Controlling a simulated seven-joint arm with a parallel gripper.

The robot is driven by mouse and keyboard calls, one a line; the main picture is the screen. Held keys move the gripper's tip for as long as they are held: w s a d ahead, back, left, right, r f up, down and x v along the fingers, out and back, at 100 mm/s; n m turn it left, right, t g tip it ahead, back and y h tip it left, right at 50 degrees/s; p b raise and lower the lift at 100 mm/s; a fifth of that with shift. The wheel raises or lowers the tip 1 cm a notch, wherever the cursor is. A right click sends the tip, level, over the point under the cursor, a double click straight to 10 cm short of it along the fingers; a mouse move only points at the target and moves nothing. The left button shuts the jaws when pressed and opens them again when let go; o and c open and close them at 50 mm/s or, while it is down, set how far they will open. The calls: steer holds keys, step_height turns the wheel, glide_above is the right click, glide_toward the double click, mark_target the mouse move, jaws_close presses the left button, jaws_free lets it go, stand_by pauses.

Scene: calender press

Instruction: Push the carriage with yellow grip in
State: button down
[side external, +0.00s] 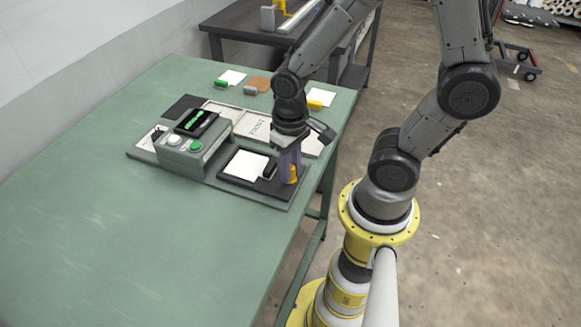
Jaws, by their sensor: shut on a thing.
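The carriage (229,180) is a dark flat tray with a white sheet (246,165) on it, at the near right end of the grey press base. Its yellow grip (291,174) stands at the carriage's right end. My gripper (289,168) points down over that end, with its fingers shut on the yellow grip. The fingers hide part of the grip. A small black block (269,168) sits beside the grip on the carriage.
A grey control box (184,152) with a dark screen, a white button and a green button stands left of the carriage. Behind are pale trays (257,127), one marked PRINT, and several small coloured blocks with cards. The green table (130,240) is clear in front.

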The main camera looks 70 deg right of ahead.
mark_target(249, 165)
stand_by(0.3)
steer(key=w, duration=1)
steer(key=shift+w+r, duration=0.1)
steer(key=shift+w, duration=0.25)
steer(key=c, duration=0.7)
jaws_free()
steer(key=shift+s, duration=0.1)
step_height(249, 165, up, 14)
